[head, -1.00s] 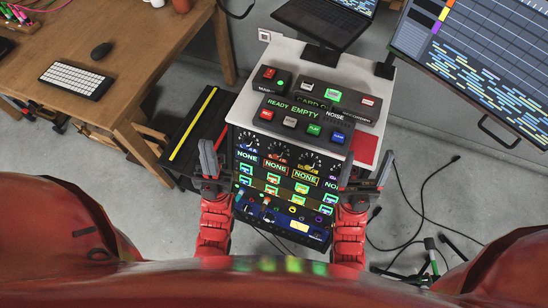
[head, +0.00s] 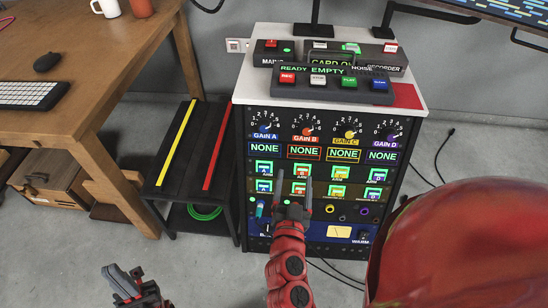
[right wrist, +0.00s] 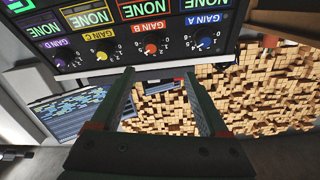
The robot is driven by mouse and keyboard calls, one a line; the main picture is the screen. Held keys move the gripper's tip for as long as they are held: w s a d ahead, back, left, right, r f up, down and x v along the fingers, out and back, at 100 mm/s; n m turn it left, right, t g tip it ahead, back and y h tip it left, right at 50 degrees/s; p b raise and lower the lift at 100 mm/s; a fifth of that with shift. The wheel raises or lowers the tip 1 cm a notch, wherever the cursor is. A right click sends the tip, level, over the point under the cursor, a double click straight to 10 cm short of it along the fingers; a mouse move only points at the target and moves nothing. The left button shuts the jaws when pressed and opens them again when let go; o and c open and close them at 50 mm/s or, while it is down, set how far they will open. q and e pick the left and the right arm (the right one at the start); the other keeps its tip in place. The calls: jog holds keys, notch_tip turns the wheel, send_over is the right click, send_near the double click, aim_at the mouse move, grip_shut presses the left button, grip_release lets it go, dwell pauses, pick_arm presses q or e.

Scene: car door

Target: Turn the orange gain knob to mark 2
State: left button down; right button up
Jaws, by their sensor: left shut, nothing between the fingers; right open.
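The orange gain B knob (head: 305,131) is on the upper panel of the rack, second from the left, with a numbered dial around it. Its exact pointer setting is too small to read. It also shows upside down in the right wrist view (right wrist: 151,49). My right gripper (head: 294,188) is open and empty, in front of the panel and below the knob in the head view. In the right wrist view, the knob appears beyond and between its fingertips (right wrist: 160,75), apart from them. My left gripper (head: 122,283) is shut and empty, low at the left, away from the rack.
The blue gain A (head: 264,128), yellow gain C (head: 350,134) and purple gain D (head: 391,137) knobs sit beside it. Lit buttons and sockets lie below. A button console (head: 330,92) stands on the rack top (head: 250,75). A black stand (head: 190,150) and wooden table (head: 110,60) are left.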

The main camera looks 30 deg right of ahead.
jog(key=p, duration=0.4)
send_near(306, 134)
jog(key=shift+m+h, duration=0.3)
jog(key=x, duration=0.8)
jog(key=shift+w, duration=0.2)
jog(key=shift+w+d, duration=0.35)
jog(key=shift+w, duration=0.15)
grip_shut()
